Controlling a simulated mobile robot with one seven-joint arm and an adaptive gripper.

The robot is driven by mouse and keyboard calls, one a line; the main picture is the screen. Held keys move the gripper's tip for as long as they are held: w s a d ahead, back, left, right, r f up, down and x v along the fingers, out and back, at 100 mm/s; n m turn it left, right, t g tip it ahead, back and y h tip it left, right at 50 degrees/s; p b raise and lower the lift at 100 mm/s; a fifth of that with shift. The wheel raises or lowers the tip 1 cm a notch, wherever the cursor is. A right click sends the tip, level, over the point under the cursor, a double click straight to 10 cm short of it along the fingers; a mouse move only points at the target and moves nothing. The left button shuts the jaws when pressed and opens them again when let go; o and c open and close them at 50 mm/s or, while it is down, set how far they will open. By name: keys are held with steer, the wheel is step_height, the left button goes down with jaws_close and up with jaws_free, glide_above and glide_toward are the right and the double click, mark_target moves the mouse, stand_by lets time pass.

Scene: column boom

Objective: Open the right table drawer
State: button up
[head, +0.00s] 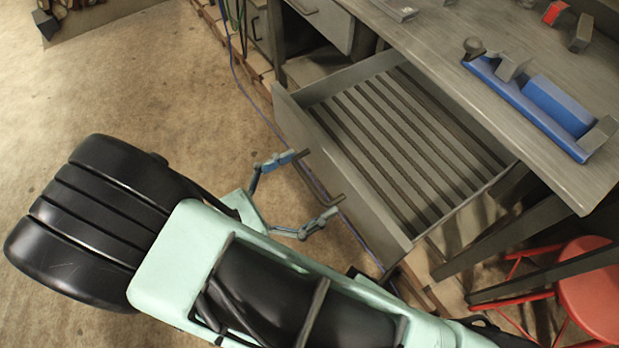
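The right table drawer (378,228) is pulled well out from under the grey workbench (450,70). Its slatted bottom shows and it looks empty. A bar handle (322,188) is on its front panel. My gripper (318,184) is open in front of this panel, with its two blue-grey fingers spread wide. The fingertips are near the two ends of the handle. I cannot tell whether they touch it. Nothing is held between the fingers.
A blue plane-like tool (540,105) lies on the bench top, with a red item (555,12) farther back. Another drawer (322,18) at the upper left looks closed. A red stool (592,290) stands at the lower right.

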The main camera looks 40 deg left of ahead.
stand_by(0.3)
step_height(320, 180, up, 10)
stand_by(0.6)
stand_by(0.3)
